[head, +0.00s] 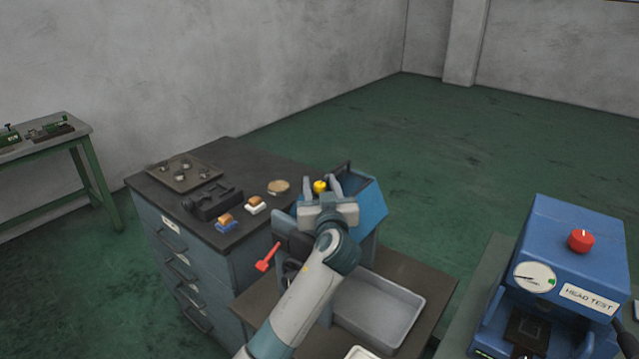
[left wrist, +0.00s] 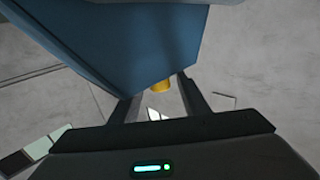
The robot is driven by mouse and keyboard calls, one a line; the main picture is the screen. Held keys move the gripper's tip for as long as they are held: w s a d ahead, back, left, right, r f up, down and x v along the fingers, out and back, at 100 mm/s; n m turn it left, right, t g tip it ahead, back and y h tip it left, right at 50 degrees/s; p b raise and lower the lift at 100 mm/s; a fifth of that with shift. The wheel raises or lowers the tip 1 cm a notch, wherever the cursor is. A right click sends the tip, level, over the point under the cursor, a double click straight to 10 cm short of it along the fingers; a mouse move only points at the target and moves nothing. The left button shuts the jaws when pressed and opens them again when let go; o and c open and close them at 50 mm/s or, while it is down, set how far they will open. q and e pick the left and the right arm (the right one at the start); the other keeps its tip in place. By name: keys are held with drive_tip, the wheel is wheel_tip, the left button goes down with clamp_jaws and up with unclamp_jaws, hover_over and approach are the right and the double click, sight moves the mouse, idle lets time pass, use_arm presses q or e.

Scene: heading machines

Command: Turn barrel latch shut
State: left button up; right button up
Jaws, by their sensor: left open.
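A blue machine (head: 368,205) with an angled blue housing stands behind my left gripper; its blue side also fills the top of the left wrist view (left wrist: 120,45). A yellow knob (head: 320,186) shows beside the housing, and a yellow end (left wrist: 161,86) shows between the fingers in the left wrist view. I cannot tell whether this is the barrel latch. My left gripper (head: 335,190) is open, its fingers pointing toward the knob; I see no clear contact. A red-ended lever (head: 268,257) sticks out at the machine's left. My arm hides much of the machine's front.
A dark-topped drawer cabinet (head: 228,168) on the left carries a tray (head: 184,173), a black fixture (head: 212,203) and small blocks. A grey bin (head: 380,308) sits below the machine. A blue head tester (head: 575,255) with a red knob stands on the right.

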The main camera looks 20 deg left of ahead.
use_arm(q)
clamp_jaws()
use_arm(e)
drive_tip(key=shift+s+d, duration=0.1)
drive_tip(key=shift+d, duration=0.2)
